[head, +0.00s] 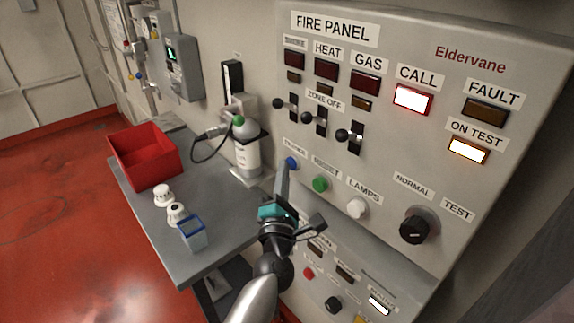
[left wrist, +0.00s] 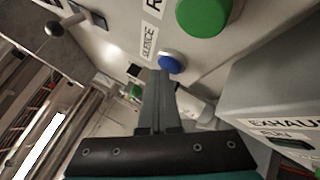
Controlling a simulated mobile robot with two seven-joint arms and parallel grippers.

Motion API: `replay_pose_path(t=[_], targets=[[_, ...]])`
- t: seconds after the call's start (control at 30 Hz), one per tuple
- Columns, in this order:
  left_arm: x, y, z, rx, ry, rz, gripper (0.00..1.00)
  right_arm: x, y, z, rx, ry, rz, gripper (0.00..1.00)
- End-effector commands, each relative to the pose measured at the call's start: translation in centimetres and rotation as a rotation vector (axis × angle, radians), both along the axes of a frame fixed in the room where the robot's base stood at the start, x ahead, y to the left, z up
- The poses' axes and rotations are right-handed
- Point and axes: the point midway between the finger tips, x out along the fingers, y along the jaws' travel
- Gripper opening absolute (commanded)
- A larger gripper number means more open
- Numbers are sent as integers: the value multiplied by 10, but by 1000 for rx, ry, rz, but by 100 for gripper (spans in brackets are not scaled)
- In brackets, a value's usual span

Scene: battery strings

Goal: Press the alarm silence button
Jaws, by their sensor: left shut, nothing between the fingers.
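The fire panel (head: 390,130) fills the right of the head view. Its blue button (head: 291,162) sits at the left of a row, under a label partly readable as silence. In the left wrist view the blue button (left wrist: 170,63) is beside the "...LENCE" label (left wrist: 149,42). My left gripper (head: 283,172) is shut and empty, its fingers pointing up at the panel. The fingertips (left wrist: 158,76) appear just below the blue button; I cannot tell whether they touch it. My right gripper is not in view.
A green reset button (head: 320,184) and a white lamps button (head: 357,208) are to the right. Zone-off levers (head: 349,136) stick out above.

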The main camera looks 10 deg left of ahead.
Motion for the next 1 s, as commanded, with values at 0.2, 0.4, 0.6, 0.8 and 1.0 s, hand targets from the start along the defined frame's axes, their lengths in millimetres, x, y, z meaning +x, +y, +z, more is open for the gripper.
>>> replay_pose_path(t=[0.2, 0.4, 0.6, 0.8, 1.0], targets=[[-9, 6, 1, 1, -1, -3, 0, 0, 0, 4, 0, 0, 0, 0], [-16, 12, 1, 1, 0, -2, 0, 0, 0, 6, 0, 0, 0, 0], [-17, 12, 1, 0, -1, -1, 0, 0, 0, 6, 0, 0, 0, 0], [-21, 16, 0, 2, 0, 0, 0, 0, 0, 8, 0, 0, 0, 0], [-38, 28, 1, 2, 1, -1, 0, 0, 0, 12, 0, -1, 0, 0]])
